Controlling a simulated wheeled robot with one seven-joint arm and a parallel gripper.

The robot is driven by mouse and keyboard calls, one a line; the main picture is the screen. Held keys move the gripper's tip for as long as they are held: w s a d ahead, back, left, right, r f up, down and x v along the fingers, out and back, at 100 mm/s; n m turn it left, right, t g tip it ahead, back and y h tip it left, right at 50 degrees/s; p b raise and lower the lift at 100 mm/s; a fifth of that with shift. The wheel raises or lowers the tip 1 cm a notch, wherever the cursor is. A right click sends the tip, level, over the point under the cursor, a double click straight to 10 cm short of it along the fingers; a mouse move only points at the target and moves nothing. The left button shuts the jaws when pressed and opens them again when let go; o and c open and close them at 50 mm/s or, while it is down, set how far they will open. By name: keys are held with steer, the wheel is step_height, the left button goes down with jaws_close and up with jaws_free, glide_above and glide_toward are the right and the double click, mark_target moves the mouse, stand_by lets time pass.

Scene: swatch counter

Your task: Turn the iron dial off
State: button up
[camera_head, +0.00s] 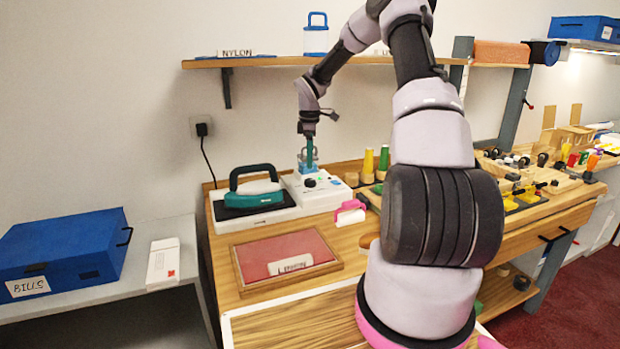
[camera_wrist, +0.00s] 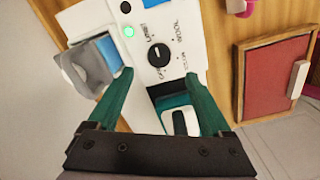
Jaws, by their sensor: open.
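The iron dial is a round black knob (camera_wrist: 158,54) on a white control panel (camera_wrist: 140,70), with small printed labels around it. A pale mark shows on the knob, but its exact setting is hard to read. A green light (camera_wrist: 128,31) glows beside it. In the head view my gripper (camera_head: 309,160) hangs over the station.
A grey and blue vessel (camera_wrist: 90,70) stands beside the left finger in the wrist view. A framed red pad (camera_head: 262,262) lies in front of the station. Yellow and green cones (camera_head: 368,162) stand to the right. A wall shelf (camera_head: 270,62) runs behind my arm.

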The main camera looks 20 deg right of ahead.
mark_target(310, 180)
step_height(310, 180, down, 8)
steer(key=shift+w+r, duration=0.1)
stand_by(0.4)
jaws_close()
